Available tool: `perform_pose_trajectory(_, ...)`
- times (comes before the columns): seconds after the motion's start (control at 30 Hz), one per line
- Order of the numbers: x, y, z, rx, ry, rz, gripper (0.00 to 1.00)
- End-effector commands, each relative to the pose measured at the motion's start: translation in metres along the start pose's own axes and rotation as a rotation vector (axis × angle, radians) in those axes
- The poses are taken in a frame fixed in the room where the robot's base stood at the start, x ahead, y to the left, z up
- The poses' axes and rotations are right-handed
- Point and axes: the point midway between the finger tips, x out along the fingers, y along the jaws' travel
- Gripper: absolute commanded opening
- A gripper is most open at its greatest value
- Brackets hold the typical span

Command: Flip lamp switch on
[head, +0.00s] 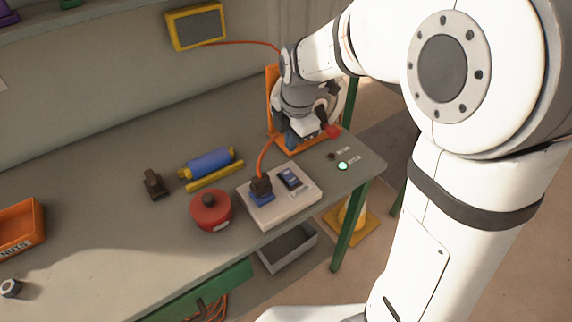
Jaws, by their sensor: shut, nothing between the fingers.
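A pale switch box (270,213) lies near the bench's front edge. On it are a dark rocker-like switch with blue marks (289,179) and a dark plug (261,188) in a blue socket, with an orange cable rising from it. A yellow-framed panel (196,27), possibly the lamp, is on the back wall; its face is grey and unlit. My gripper (306,134) is shut and empty, beyond the box at the orange press frame (273,95). Its fingertips are small and partly confused with the press parts, so contact cannot be told.
A green-lit indicator (342,166) and a dark button (332,156) sit at the bench's right corner. A red round pot (211,211), blue roller (208,162), yellow bar (215,176) and dark block (155,184) stand left of the box. An orange bin (22,225) is far left.

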Motion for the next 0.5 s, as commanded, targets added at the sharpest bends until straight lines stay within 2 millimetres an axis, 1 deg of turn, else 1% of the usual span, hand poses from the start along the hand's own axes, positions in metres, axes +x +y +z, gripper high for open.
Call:
perform_pose_trajectory(0.03,0.012,-0.001,-0.001,0.0,0.002,-0.007,0.0)
perform_pose_trajectory(0.2,0.05,-0.001,-0.001,-0.001,0.002,-0.006,0.0)
perform_pose_trajectory(0.4,0.084,-0.001,-0.001,-0.001,0.002,-0.004,0.0)
perform_pose_trajectory(0.5,0.094,0.0,-0.001,-0.001,0.001,-0.003,0.0)
